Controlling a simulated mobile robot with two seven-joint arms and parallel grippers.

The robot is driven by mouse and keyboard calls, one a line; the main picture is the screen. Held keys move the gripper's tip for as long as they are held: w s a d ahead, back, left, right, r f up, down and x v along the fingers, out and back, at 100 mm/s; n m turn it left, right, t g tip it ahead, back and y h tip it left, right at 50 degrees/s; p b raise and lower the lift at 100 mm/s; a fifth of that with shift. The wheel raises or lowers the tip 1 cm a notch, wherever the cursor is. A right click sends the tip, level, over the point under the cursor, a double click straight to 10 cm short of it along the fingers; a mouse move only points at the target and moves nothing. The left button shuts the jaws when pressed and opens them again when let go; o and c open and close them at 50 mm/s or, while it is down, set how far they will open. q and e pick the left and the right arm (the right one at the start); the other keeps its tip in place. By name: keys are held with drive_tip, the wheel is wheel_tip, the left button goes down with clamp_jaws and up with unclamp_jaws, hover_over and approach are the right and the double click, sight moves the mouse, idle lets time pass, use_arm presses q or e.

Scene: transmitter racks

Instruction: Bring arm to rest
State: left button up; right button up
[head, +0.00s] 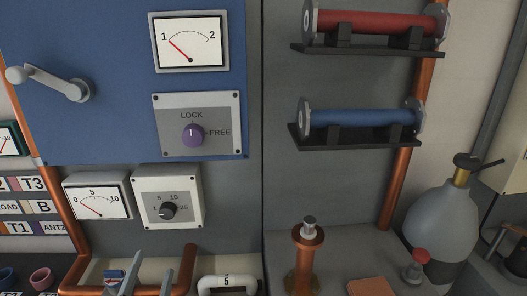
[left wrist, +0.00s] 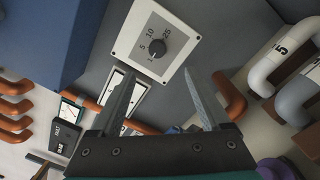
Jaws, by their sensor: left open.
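My left gripper (head: 147,277) shows at the bottom of the head view, with only its two grey fingertips in frame. In the left wrist view my left gripper (left wrist: 165,85) is open, its two fingers spread with nothing between them. Beyond the fingertips is a white panel with a black knob (left wrist: 157,48), marked 1, 5, 10 and 25. The same knob (head: 168,210) is above the fingers in the head view. The fingers appear apart from it. My right gripper is in neither view.
A purple LOCK/FREE knob (head: 193,134) and a grey crank handle (head: 48,82) sit on the blue panel. A white pipe marked 5 (head: 228,283) is right of the fingers. A copper post (head: 305,262) and grey flask (head: 442,222) stand at right.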

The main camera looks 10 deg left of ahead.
use_arm(q)
drive_tip(key=s+d+f+m+g+h, duration=0.25)
drive_tip(key=d+m+h, duration=0.25)
drive_tip(key=d+m, duration=0.4)
drive_tip(key=s+d+f+m+g+h, duration=0.1)
drive_tip(key=d+f+m+g+h, duration=0.3)
drive_tip(key=d+m, duration=0.5)
drive_tip(key=s+a+f+m+g+y, duration=0.2)
drive_tip(key=s+a+f+m+g, duration=0.15)
drive_tip(key=s+m, duration=0.25)
drive_tip(key=s+a+f+m+g+y, duration=0.2)
drive_tip(key=s+a+m+g, duration=0.15)
drive_tip(key=s+m, duration=0.3)
wheel_tip(320, 180, down, 27)
drive_tip(key=s+g+b, duration=0.2)
drive_tip(key=b, duration=0.4)
drive_tip(key=s+a+f+g+b, duration=0.1)
drive_tip(key=s+f+b, duration=0.4)
drive_tip(key=s+f, duration=1.1)
wheel_tip(320, 180, down, 4)
drive_tip(key=shift+a+r+y, duration=0.15)
drive_tip(key=shift+a+y, duration=0.15)
drive_tip(key=shift+a, duration=0.35)
